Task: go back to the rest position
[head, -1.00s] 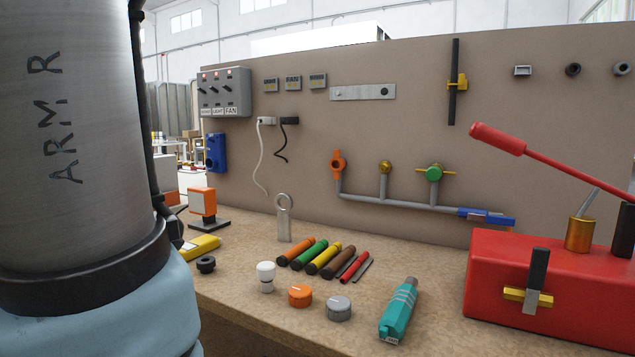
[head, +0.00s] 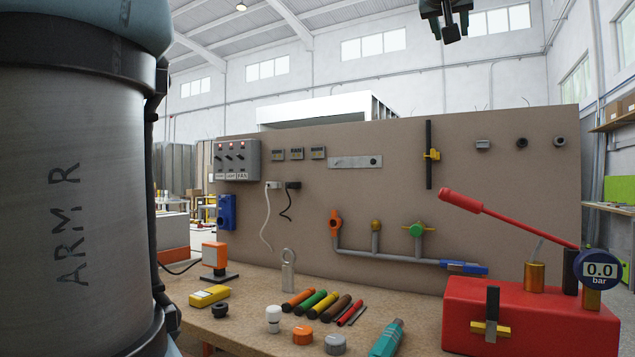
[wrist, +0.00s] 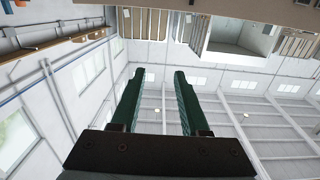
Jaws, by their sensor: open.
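My gripper (head: 447,22) shows at the top edge of the head view, high above the workbench and partly cut off. In the wrist view my gripper (wrist: 158,84) has its two dark green fingers apart, with nothing between them. Behind the fingers the wrist view shows the hall's white ceiling and walls, upside down. A large part of my arm, marked "ARM R", fills the left side of the head view.
The workbench (head: 255,290) holds several coloured cylinders, knobs, a teal tool (head: 387,338) and a red box (head: 535,312) with a red lever (head: 510,217) and gauge (head: 599,270). A brown panel (head: 300,200) with switches and pipes stands behind. The air around the gripper looks clear.

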